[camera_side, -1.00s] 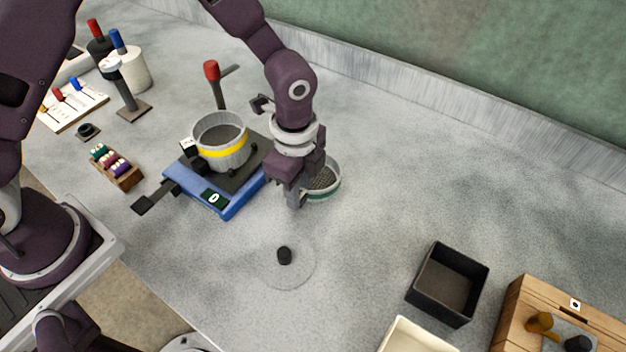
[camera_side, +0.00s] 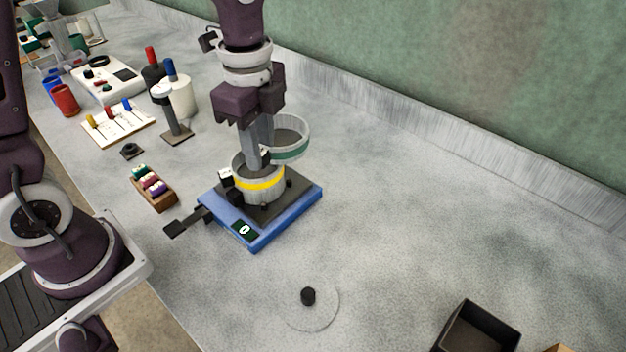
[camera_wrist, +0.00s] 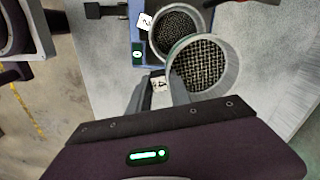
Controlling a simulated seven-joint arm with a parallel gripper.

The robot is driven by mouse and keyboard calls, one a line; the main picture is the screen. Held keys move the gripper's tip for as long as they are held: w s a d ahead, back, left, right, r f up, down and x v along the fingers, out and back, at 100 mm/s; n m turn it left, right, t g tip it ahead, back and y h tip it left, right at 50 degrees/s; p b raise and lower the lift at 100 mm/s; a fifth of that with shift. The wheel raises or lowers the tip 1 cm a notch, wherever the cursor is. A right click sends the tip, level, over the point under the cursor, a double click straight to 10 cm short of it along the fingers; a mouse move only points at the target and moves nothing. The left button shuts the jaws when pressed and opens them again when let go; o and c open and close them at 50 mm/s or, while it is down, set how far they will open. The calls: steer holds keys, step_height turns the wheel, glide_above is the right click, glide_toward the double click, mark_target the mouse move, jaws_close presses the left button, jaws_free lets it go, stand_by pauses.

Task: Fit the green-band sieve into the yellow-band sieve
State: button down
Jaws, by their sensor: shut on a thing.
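The green-band sieve (camera_side: 290,138) is a grey ring with a mesh floor. My gripper (camera_side: 262,160) is shut on its wall at the left side and holds it raised. The yellow-band sieve (camera_side: 262,185) stands upright on the dark plate of a blue device (camera_side: 258,238); my fingers partly hide it. The green-band sieve is above it and offset to the upper right. In the wrist view the green-band sieve (camera_wrist: 232,66) partly overlaps the yellow-band sieve (camera_wrist: 207,14), so the two are not lined up. My gripper (camera_wrist: 164,92) shows below them, beside a numbered tag.
A block with coloured pieces (camera_side: 152,188) and a black-and-grey stand (camera_side: 176,130) are left of the device. A black box (camera_side: 478,328) is at lower right. The counter to the right is clear.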

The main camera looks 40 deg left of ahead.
steer(key=shift+n, duration=0.5)
steer(key=shift+s+a+f, duration=0.7)
steer(key=shift+a, duration=0.25)
steer(key=shift+s+a+f, duration=0.7)
steer(key=shift+a, duration=0.2)
steer(key=shift+f, duration=0.85)
steer(key=c, duration=0.7)
jaws_free()
